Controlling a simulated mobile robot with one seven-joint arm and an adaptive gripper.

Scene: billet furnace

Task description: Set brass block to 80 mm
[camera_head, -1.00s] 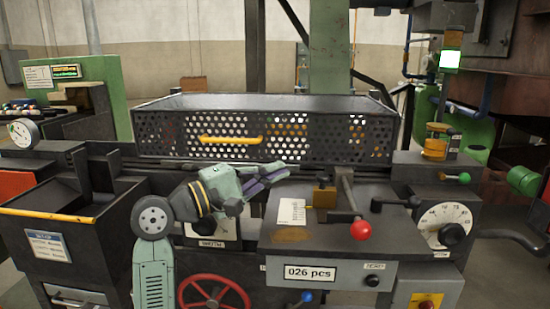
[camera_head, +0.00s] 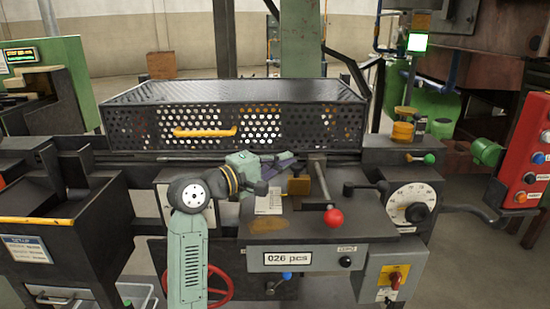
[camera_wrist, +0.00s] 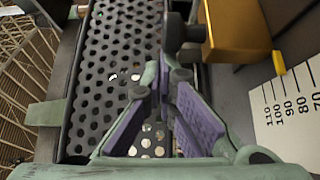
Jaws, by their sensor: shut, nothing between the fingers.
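The brass block (camera_head: 298,184) sits on the dark bench top beside a lever with a red knob (camera_head: 333,217). In the wrist view the brass block (camera_wrist: 238,30) is at the upper right, with a small yellow pointer (camera_wrist: 279,63) by a white scale (camera_wrist: 285,108) marked 110 to 70. The pointer looks near the 90 mark, but I cannot read it exactly. My gripper (camera_head: 288,161) is just behind and left of the block, apart from it. In the wrist view my gripper (camera_wrist: 166,78) has its purple-padded fingers empty and shut, left of the block.
A perforated guard (camera_head: 238,125) with a yellow handle stands behind the bench. A dark lever (camera_head: 365,187) and a round dial (camera_head: 412,204) are to the right. A red handwheel (camera_head: 215,285) and a "026 pcs" panel (camera_head: 290,258) are on the front.

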